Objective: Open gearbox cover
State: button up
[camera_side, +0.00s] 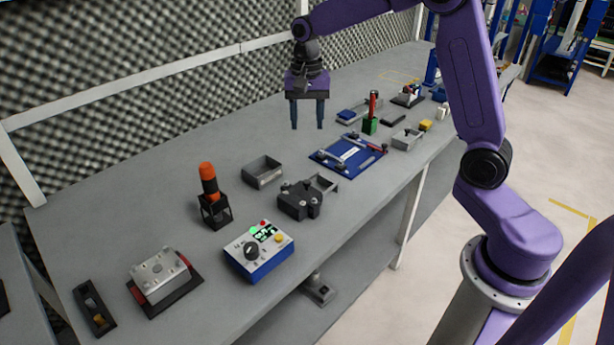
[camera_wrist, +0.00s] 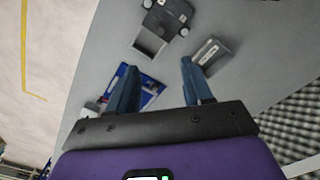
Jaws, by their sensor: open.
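A grey metal box (camera_side: 158,274) with a flat lid-like top and red parts at its sides sits on a black base plate at the near left of the bench. It looks like the gearbox with its cover on, though I cannot be certain. It does not show in the wrist view. My gripper (camera_side: 307,127) hangs fingers down above the back middle of the bench, well up and to the right of that box. Its two blue fingers are apart with nothing between them, as the wrist view (camera_wrist: 158,66) also shows.
A blue control box (camera_side: 259,250), an orange-topped tool in a black holder (camera_side: 214,195), a grey tray (camera_side: 262,171) and a black fixture (camera_side: 300,199) stand between. A blue board (camera_side: 348,155) lies below and right of my gripper. A foam wall (camera_side: 150,110) runs behind.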

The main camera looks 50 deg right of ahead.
aim_at(307, 181)
notch_tip(307, 181, down, 18)
jog(key=shift+w+d+r, duration=0.1)
jog(key=shift+r, duration=0.15)
dwell(0.4)
